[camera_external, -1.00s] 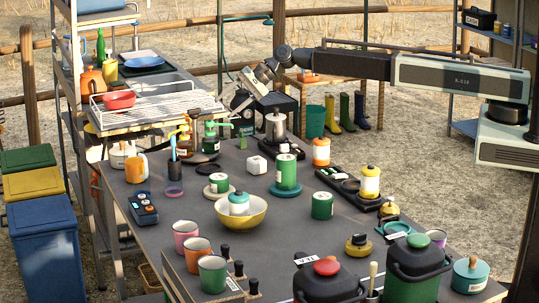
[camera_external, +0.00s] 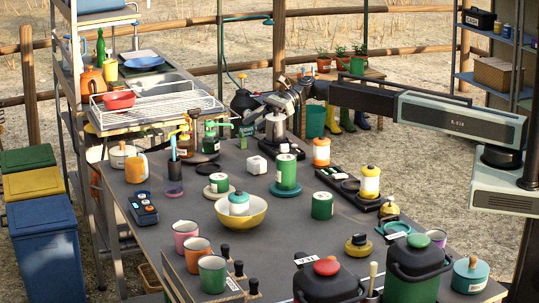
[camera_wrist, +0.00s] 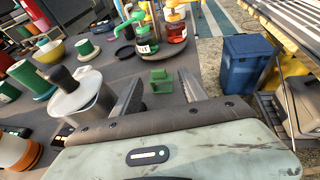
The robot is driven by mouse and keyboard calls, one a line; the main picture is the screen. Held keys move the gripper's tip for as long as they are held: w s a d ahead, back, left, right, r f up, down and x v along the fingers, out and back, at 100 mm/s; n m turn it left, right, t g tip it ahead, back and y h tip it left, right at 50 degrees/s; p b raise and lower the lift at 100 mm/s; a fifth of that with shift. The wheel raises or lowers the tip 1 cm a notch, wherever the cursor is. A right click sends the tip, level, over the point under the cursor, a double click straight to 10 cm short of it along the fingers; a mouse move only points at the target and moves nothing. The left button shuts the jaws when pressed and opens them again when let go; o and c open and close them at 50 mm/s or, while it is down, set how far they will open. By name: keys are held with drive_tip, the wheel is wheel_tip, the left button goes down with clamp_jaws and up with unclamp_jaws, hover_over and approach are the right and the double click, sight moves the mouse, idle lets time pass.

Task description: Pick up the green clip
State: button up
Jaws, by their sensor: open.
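The green clip (camera_wrist: 160,82) stands on the dark table in the wrist view, between and just beyond the fingertips of my gripper (camera_wrist: 161,88). The gripper is open, with a finger on either side of the view and nothing held. In the external view the clip (camera_external: 243,142) is small, near the table's far edge, with my gripper (camera_external: 249,112) above it. I cannot tell the exact gap between fingers and clip.
A metal pot (camera_wrist: 78,95) stands close to the left finger. Green (camera_wrist: 146,40) and red-orange (camera_wrist: 175,30) pump bottles stand beyond the clip. Several jars and a yellow bowl (camera_external: 255,215) fill the table. The table's edge is near on the right in the wrist view.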

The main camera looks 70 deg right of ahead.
sight(241, 139)
drive_tip(key=b+x, duration=0.1)
drive_tip(key=x, duration=0.4)
drive_tip(key=shift+s+a+f+b, duration=0.1)
drive_tip(key=shift+s+a+b, duration=0.05)
drive_tip(key=shift+b, duration=0.25)
clamp_jaws()
